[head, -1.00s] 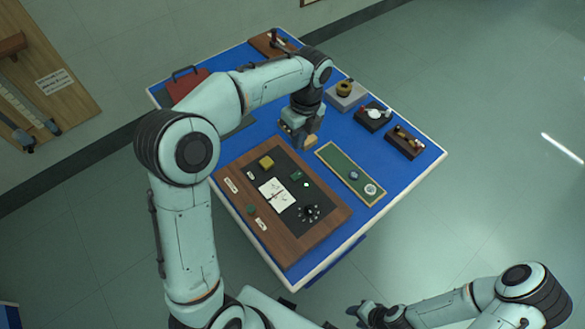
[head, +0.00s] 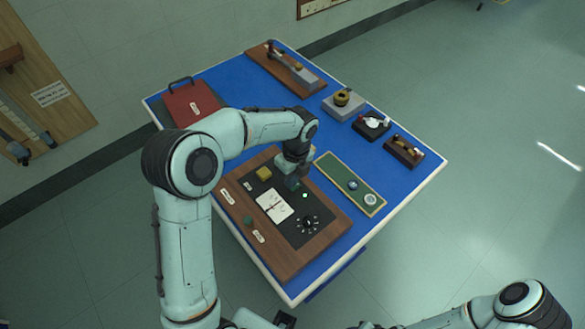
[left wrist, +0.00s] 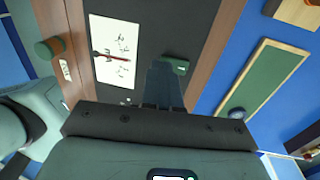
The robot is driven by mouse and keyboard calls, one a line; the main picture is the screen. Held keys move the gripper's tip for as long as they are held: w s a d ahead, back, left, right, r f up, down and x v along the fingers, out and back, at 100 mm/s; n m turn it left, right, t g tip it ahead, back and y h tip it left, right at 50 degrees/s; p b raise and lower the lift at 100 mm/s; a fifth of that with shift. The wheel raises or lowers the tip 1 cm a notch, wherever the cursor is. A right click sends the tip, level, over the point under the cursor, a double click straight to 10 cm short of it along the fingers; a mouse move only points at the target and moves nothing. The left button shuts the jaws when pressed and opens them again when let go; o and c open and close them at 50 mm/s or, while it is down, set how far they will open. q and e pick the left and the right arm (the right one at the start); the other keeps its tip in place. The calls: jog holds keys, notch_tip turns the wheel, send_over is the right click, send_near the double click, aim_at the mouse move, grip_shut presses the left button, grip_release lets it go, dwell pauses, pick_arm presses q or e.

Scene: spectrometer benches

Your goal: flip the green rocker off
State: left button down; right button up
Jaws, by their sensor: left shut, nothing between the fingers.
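The green rocker (left wrist: 175,66) sits on the dark face of the wood-framed panel (head: 334,227), close to the lit green lamp (head: 305,195). My left gripper (head: 292,182) is over the panel, shut and empty, and hides most or all of the rocker in the head view. In the left wrist view its closed fingers (left wrist: 164,84) are right beside the rocker and overlap its near edge. I cannot tell whether they touch it. My right arm shows at the lower right of the head view, but its gripper is out of frame.
The panel also carries a white meter (head: 274,205), a black dial (head: 310,223), a yellow block (head: 264,173) and a green knob (head: 248,219). A green tray (head: 340,172) lies to the right. Several small instruments stand along the blue table's back right.

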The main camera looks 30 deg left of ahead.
pick_arm(q)
jog(key=shift+s+f, duration=0.1)
jog(key=shift+f, duration=0.5)
